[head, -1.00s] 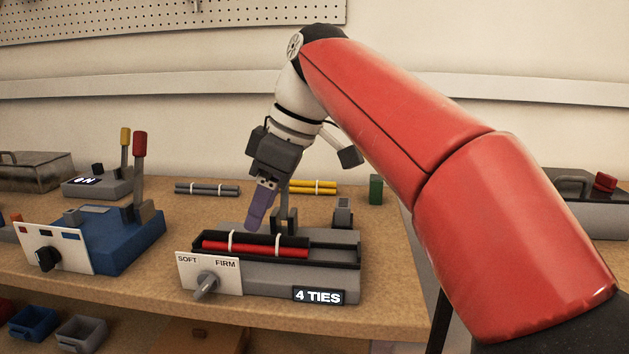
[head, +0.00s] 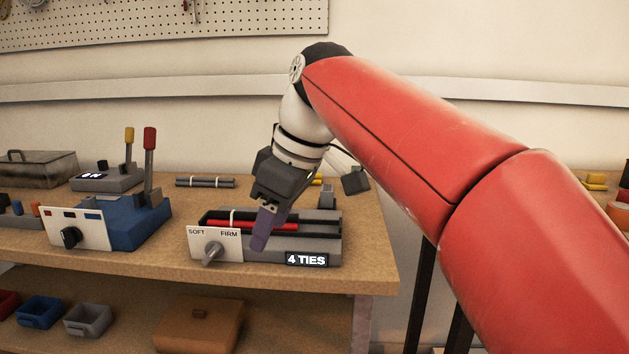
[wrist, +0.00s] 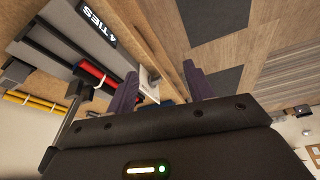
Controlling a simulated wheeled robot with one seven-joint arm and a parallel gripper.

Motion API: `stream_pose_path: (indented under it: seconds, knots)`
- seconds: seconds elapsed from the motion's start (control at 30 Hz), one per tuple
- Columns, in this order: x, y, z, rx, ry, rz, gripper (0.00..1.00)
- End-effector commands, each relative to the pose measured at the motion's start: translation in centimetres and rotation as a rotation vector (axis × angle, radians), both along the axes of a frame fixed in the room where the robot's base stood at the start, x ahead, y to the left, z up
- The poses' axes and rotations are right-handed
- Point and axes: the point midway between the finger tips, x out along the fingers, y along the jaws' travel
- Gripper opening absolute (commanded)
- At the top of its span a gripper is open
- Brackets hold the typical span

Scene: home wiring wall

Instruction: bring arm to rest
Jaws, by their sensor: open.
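My gripper (head: 265,230) hangs from my arm with its purple fingers pointing down, in front of the tie fixture (head: 325,232) in the head view. In the wrist view the two fingers of my gripper (wrist: 163,90) stand well apart with nothing between them. The fixture carries a "4 TIES" label (head: 307,259) and a SOFT/FIRM dial (head: 212,252). A red cable bundle (head: 212,224) lies in its black tray, partly hidden by my gripper; it also shows in the wrist view (wrist: 92,73).
Left of the fixture is a blue device (head: 140,222) with a dial plate and a red-topped lever. A grey cable bundle (head: 205,182) lies behind on the bench. Small bins (head: 88,318) and a brown box (head: 200,325) sit on the shelf below. The bench ends right of the fixture.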

Motion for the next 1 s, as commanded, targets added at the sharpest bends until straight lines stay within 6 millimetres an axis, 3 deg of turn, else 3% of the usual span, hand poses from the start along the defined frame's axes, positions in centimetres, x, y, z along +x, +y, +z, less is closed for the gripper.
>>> stream_pose_path:
  seconds: [0.27, 0.37, 0.6, 0.7, 0.83, 1.0]
  knots:
    - [-1.9, -5.1, -3.1, -0.019, -0.012, -0.293, 0.53]
    - [-3.1, -7.9, -5.1, -0.02, -0.022, -0.452, 0.53]
    - [-8.7, -16.3, -13.2, 0.013, -0.066, -0.927, 0.53]
    - [-10.9, -18.7, -16.6, 0.039, -0.083, -1.078, 0.53]
    - [-13.0, -20.5, -19.9, 0.068, -0.095, -1.206, 0.53]
    - [-14.0, -21.2, -21.6, 0.083, -0.102, -1.267, 0.53]
